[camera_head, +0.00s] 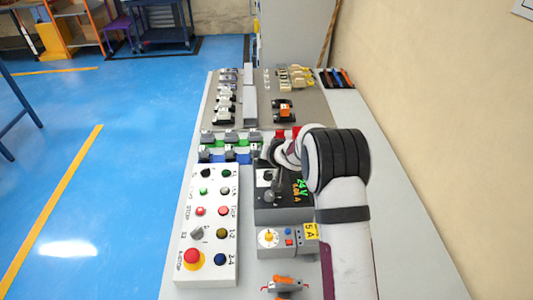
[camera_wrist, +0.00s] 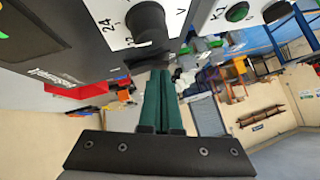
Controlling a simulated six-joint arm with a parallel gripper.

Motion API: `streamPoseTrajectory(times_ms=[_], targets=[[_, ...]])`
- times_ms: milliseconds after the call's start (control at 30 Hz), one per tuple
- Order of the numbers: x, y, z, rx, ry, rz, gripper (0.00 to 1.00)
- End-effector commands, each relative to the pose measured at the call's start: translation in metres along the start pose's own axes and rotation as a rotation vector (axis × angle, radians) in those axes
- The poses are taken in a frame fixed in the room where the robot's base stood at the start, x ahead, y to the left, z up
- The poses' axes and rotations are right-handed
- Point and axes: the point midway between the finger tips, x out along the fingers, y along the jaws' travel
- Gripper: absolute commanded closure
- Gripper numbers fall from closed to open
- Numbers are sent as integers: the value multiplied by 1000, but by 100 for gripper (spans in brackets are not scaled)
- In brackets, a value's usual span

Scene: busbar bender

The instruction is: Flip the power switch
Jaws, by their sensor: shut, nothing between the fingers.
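The black power supply box (camera_head: 296,208) stands on the table left of my arm, with a lit "24 V" readout and dark controls on a white panel. In the wrist view its white panel (camera_wrist: 118,38) shows the marks "24", "12" and "V" around a black round knob (camera_wrist: 150,25). My gripper (camera_wrist: 160,72) has its two green fingers shut together and empty, with the tips close to the knob; I cannot tell if they touch. In the head view my wrist partly covers the box. I cannot pick out the power switch for sure.
A white button panel (camera_head: 212,240) with a red emergency stop (camera_head: 193,257) stands left of the box. A grey unit with a yellow dial (camera_head: 268,238) and an orange-handled part (camera_head: 286,283) are nearer. Terminal blocks (camera_head: 230,140) lie behind.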

Motion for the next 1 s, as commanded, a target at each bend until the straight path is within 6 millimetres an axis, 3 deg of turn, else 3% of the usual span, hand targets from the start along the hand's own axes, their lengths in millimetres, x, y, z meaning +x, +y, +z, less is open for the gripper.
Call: streamPoseTrajectory(times_ms=[1000], targets=[[-7,15,-7,0,-1,2,100]])
